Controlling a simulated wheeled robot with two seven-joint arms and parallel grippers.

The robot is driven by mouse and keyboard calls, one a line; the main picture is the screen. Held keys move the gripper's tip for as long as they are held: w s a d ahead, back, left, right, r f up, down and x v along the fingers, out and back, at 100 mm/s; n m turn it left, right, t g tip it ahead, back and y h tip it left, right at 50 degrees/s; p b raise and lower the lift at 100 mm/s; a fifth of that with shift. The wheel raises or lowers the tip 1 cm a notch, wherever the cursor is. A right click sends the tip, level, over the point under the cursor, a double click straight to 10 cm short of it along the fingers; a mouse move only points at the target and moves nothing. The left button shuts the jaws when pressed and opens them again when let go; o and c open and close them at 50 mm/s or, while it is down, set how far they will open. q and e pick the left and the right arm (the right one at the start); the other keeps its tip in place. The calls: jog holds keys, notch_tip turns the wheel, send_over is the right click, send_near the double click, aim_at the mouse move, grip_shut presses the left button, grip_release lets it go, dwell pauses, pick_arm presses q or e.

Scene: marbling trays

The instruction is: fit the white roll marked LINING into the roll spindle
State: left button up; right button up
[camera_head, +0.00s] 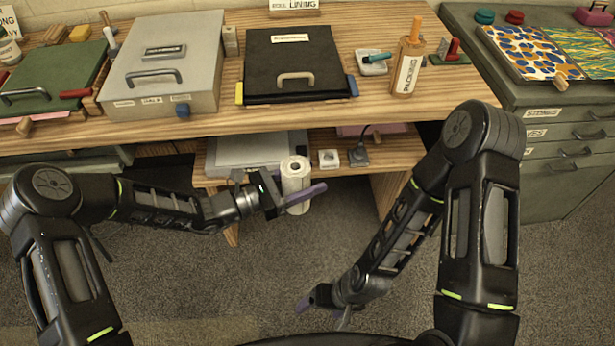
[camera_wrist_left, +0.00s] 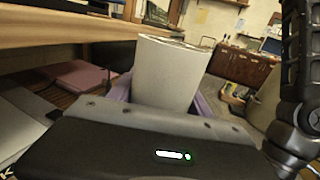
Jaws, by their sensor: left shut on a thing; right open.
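The white roll (camera_head: 295,174) is upright at the front edge of the lower shelf, below the tabletop. My left gripper (camera_head: 297,194) is shut on it, with the purple fingers around its sides. The roll also shows between the fingers in the left wrist view (camera_wrist_left: 168,78). No LINING mark is readable on the roll. A sign reading ROLL LINING (camera_head: 294,5) stands at the back of the table, cut by the top edge. I cannot make out the roll spindle. My right gripper (camera_head: 322,302) is open and low over the carpet, with nothing seen in it.
The wooden table (camera_head: 330,111) overhangs the lower shelf (camera_head: 215,180). On top are a grey lidded tray (camera_head: 165,100), a black lidded tray (camera_head: 290,65), a green tray (camera_head: 55,75) and a bottle (camera_head: 408,68). A drawer cabinet (camera_head: 548,150) stands right. Carpet in front is clear.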

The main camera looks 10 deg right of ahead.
pick_arm(q)
jog(key=s+a+r+n+t+y, duration=0.1)
jog(key=s+a+r+t, duration=0.1)
jog(key=a, duration=1.1)
jog(key=s+a+r+n+t+y, duration=0.1)
jog(key=a+n+t, duration=0.1)
jog(key=a, duration=1.1)
jog(key=shift+s+a+r+n+t+y, duration=0.3)
jog(key=shift+s+a+r+t, duration=0.1)
jog(key=shift+t, duration=0.1)
